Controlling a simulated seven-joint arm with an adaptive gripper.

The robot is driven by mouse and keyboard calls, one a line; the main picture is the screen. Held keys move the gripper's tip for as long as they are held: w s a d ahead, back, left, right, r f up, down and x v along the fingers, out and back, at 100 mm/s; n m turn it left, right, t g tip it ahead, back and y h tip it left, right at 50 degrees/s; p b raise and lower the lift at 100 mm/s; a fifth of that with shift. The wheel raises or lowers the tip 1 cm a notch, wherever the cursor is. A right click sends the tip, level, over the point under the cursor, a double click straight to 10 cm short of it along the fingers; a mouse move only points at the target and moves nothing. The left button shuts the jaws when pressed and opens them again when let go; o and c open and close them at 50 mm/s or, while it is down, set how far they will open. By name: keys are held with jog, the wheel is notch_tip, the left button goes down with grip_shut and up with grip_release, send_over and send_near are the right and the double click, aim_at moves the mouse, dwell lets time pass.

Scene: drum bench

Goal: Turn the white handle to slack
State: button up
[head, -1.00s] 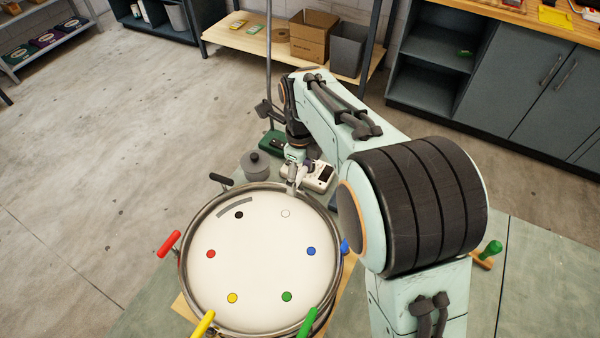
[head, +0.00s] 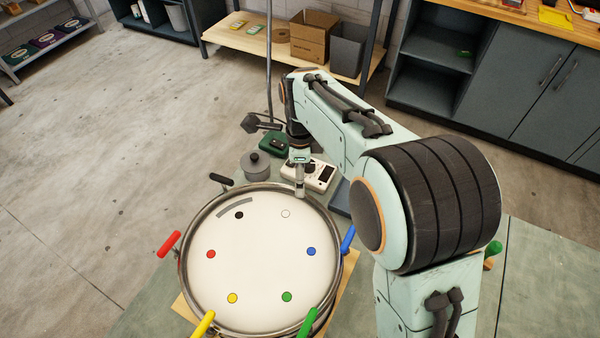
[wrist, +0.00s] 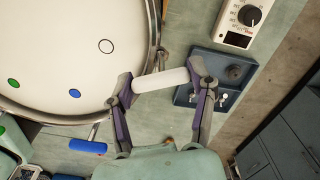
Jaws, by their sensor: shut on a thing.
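The drum (head: 210,280) lies with its pale head facing up and coloured handles around its rim. A white dot (head: 286,213) marks the head beside the white handle's place. My gripper (head: 299,188) is at the far rim in the head view, where it hides most of the white handle. In the wrist view, the white handle (wrist: 161,80) lies between the two fingers of my gripper (wrist: 161,79), which are shut on it. The handle's inner end is close to the drum's metal rim (wrist: 152,60).
Black (head: 221,179), red (head: 168,244), yellow (head: 203,324), green (head: 307,322) and blue (head: 348,238) handles stick out around the rim. A grey lidded pot (head: 255,167), a white meter (head: 321,176) and a blue-grey tray (wrist: 215,62) stand close to my gripper.

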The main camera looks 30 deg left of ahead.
jog(key=n, duration=0.6)
jog(key=shift+f, duration=0.2)
jog(key=n, duration=1.7)
jog(key=shift+n, duration=0.3)
jog(key=n, duration=2.3)
jog(key=shift+n, duration=0.4)
